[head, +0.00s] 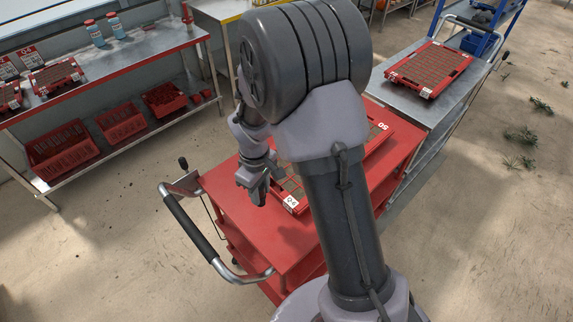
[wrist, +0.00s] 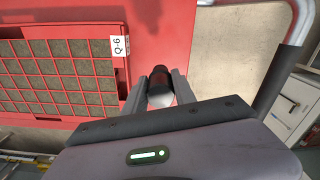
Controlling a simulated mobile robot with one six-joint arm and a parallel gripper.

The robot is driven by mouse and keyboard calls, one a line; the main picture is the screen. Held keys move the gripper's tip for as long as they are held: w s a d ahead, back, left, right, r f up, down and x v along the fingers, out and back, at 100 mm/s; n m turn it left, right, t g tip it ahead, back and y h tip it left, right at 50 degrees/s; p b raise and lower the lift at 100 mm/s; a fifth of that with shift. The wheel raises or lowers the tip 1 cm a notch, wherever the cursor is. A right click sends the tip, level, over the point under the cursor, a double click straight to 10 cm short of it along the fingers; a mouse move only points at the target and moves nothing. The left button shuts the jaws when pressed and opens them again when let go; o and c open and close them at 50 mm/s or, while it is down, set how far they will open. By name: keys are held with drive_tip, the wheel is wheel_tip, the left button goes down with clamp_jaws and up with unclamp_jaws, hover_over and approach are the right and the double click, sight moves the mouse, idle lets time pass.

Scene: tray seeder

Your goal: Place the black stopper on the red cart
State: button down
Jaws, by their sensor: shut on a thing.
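My gripper (wrist: 161,88) is shut on the black stopper (wrist: 160,76), a small dark round piece with a pale end towards the camera. The stopper sits between both fingers in the wrist view. In the head view my gripper (head: 258,188) hangs over the red cart (head: 237,216), and the stopper cannot be made out there. Bare red cart top shows under and around the fingers. Whether the stopper touches the cart top cannot be told.
A red seed tray (wrist: 122,62) labelled Q-6 lies on the cart beside my gripper, partly hidden by my arm in the head view. The cart has a curved handle (head: 196,238). A metal bench (head: 130,65) with bottles and trays stands left; a metal cart (head: 432,108) stands right.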

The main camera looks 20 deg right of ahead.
drive_tip(key=f+b, duration=0.1)
drive_tip(key=f, duration=0.4)
drive_tip(key=f+b, duration=0.1)
drive_tip(key=f, duration=0.3)
drive_tip(key=shift+d+f+b, duration=0.2)
drive_tip(key=shift+f+b, duration=0.15)
drive_tip(key=shift+b, duration=0.05)
drive_tip(key=shift+r, duration=0.1)
drive_tip(key=c, duration=1)
unclamp_jaws()
